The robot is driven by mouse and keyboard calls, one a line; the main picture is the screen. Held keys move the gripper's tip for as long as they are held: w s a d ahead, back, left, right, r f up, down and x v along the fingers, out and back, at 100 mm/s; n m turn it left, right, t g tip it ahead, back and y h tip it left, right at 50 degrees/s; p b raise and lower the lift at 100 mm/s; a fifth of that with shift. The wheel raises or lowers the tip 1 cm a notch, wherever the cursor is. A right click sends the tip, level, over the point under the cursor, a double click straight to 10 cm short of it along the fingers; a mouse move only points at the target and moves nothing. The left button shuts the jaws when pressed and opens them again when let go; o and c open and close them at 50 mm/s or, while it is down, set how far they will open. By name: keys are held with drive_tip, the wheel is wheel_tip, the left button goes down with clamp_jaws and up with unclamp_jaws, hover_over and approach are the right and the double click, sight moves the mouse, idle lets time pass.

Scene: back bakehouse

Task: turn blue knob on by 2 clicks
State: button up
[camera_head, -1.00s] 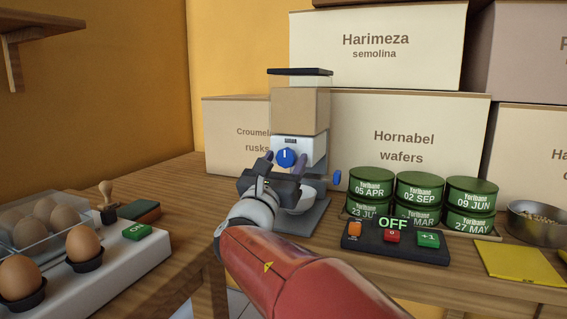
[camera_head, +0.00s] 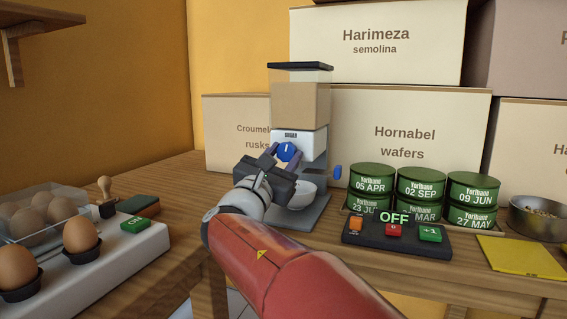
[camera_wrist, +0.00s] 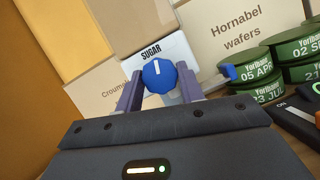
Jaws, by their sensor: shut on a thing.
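The blue knob (camera_head: 286,151) is on the front of a dispenser (camera_head: 299,105) with a beige body and a white panel. Its white mark points about straight up in the head view. In the wrist view the knob (camera_wrist: 159,76) sits under a label reading SUGAR, and its mark is close to upright. My gripper (camera_head: 284,156) is at the knob, with one finger on each side, shut on it. The wrist view shows my gripper (camera_wrist: 159,88) with both fingers around the knob. A white bowl (camera_head: 301,195) stands below on the dispenser's base, partly hidden by my gripper.
A small blue part (camera_head: 337,172) sticks out right of the dispenser. Stacked green tins (camera_head: 420,182) and a dark button box (camera_head: 396,238) showing OFF are to the right. An egg device (camera_head: 110,257) is at left. Boxes stand behind.

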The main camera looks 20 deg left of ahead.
drive_tip(key=m+h, duration=0.1)
drive_tip(key=m, duration=0.1)
drive_tip(key=m+g+h+b, duration=0.1)
drive_tip(key=m, duration=0.2)
drive_tip(key=shift+a+h, duration=0.1)
drive_tip(key=shift+h, duration=0.2)
drive_tip(key=m+g, duration=0.1)
drive_tip(key=m, duration=0.1)
drive_tip(key=m+h, duration=0.1)
drive_tip(key=m, duration=0.2)
drive_tip(key=shift+a+r+g, duration=0.1)
drive_tip(key=shift+g, duration=0.3)
drive_tip(key=m+g, duration=0.1)
drive_tip(key=m, duration=0.1)
drive_tip(key=m+g, duration=0.1)
drive_tip(key=m, duration=0.2)
drive_tip(key=shift+r+m+h+p, duration=0.15)
drive_tip(key=shift+m+h+p, duration=0.15)
drive_tip(key=shift+h+p, duration=0.1)
drive_tip(key=shift+m+g, duration=0.5)
drive_tip(key=shift+m, duration=0.7)
drive_tip(key=o, duration=1)
